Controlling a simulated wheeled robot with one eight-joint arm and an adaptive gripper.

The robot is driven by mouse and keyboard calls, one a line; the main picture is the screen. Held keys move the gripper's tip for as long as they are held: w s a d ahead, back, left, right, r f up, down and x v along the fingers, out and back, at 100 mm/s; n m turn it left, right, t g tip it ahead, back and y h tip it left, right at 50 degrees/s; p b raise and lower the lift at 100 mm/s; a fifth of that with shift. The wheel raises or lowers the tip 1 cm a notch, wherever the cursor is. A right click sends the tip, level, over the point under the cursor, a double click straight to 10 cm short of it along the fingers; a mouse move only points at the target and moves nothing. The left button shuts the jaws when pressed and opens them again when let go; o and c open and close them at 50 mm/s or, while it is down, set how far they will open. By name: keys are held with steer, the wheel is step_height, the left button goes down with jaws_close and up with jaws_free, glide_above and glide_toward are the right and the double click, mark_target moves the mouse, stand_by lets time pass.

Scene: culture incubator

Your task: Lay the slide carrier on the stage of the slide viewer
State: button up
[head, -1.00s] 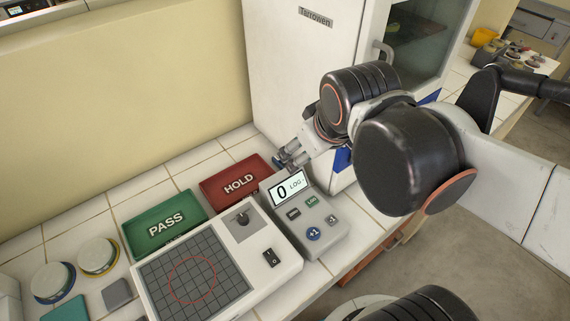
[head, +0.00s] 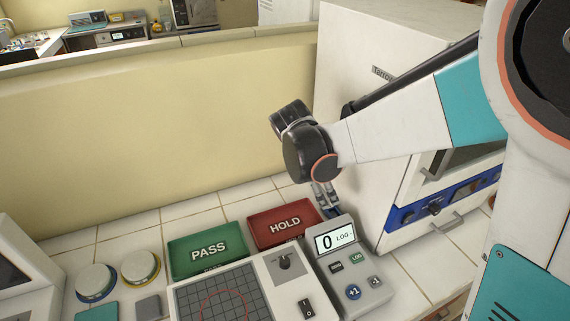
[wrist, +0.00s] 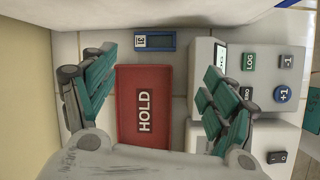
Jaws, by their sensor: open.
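A small blue-framed piece with a white label reading 31, which looks like the slide carrier (wrist: 155,40), lies on the tiles beyond the red HOLD tray in the wrist view. I cannot make it out in the head view. My gripper (wrist: 157,95) is open and empty, pointing down with its fingers spread over either side of the HOLD tray. It also shows in the head view (head: 329,204), just behind the counter unit. A white device with a dark screen (head: 18,275), cut off at the left edge, may be the slide viewer; its stage is not clearly visible.
The red HOLD tray (head: 286,224) and green PASS tray (head: 207,250) stand beside a gridded plate device (head: 265,270). A counter unit (head: 346,264) reads 0. Two round dishes (head: 140,266) sit left. A white cabinet (head: 365,120) rises behind at right.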

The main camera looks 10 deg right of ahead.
step_height(320, 180, down, 3)
steer(key=w+a+n+h, duration=0.1)
steer(key=w+a+n, duration=0.1)
steer(key=n, duration=0.1)
steer(key=b, duration=0.3)
glide_toward(333, 212)
steer(key=x, duration=0.2)
steer(key=shift+w+f, duration=0.15)
steer(key=shift+f, duration=0.25)
steer(key=shift+b+x, duration=1.3)
steer(key=shift+x, duration=1.6)
steer(key=shift+d+r, duration=0.15)
steer(key=c, duration=0.8)
steer(key=shift+o, duration=0.2)
